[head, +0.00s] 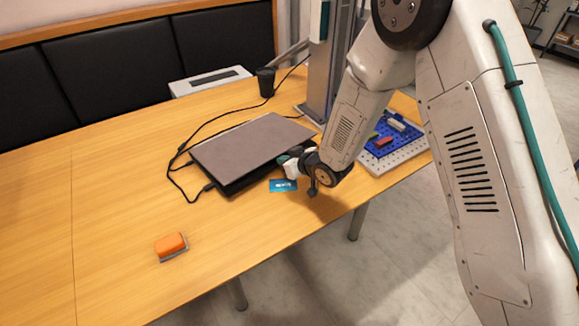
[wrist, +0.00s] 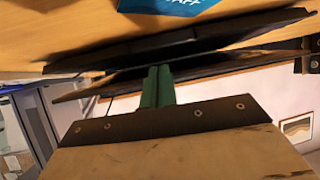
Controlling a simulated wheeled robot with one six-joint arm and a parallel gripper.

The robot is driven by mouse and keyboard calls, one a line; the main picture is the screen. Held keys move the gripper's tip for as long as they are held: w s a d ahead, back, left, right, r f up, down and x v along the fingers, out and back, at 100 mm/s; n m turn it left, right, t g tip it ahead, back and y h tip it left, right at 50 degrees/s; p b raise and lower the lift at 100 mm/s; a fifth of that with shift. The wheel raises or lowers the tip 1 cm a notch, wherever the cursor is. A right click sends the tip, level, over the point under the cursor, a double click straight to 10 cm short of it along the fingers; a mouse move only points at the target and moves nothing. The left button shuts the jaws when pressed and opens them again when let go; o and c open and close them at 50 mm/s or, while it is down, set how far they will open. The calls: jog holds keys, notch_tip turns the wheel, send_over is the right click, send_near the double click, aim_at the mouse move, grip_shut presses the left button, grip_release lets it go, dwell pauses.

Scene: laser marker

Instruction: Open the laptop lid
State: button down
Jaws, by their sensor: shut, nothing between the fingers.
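The laptop (head: 250,142) lies on the wooden table with its grey-brown lid slightly raised over the black base (head: 232,187). A narrow gap shows along the near edge. My gripper (head: 287,162) is at the laptop's near right edge; its fingertips are hard to see there. In the wrist view, the green fingers (wrist: 158,72) are shut together with nothing between them. Their tips reach the edge of the dark laptop slabs (wrist: 110,60), close to the gap between lid and base. I cannot tell whether they touch the lid.
A blue card (head: 284,186) lies just in front of the laptop, near my gripper. Black cables (head: 180,160) run along its left side. An orange block (head: 171,243) lies front left. A black cup (head: 266,82) stands behind; a blue tray (head: 388,141) is at the right.

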jog(key=shift+w+a+r, duration=0.15)
jog(key=shift+r, duration=0.45)
jog(key=shift+w+a+r, duration=0.1)
jog(key=shift+w+r, duration=0.05)
jog(key=shift+r, duration=0.4)
jog(key=shift+w+a+r, duration=0.15)
jog(key=shift+r, duration=0.45)
jog(key=shift+s+d, duration=2.15)
jog(key=shift+s, duration=0.05)
jog(key=shift+f, duration=0.1)
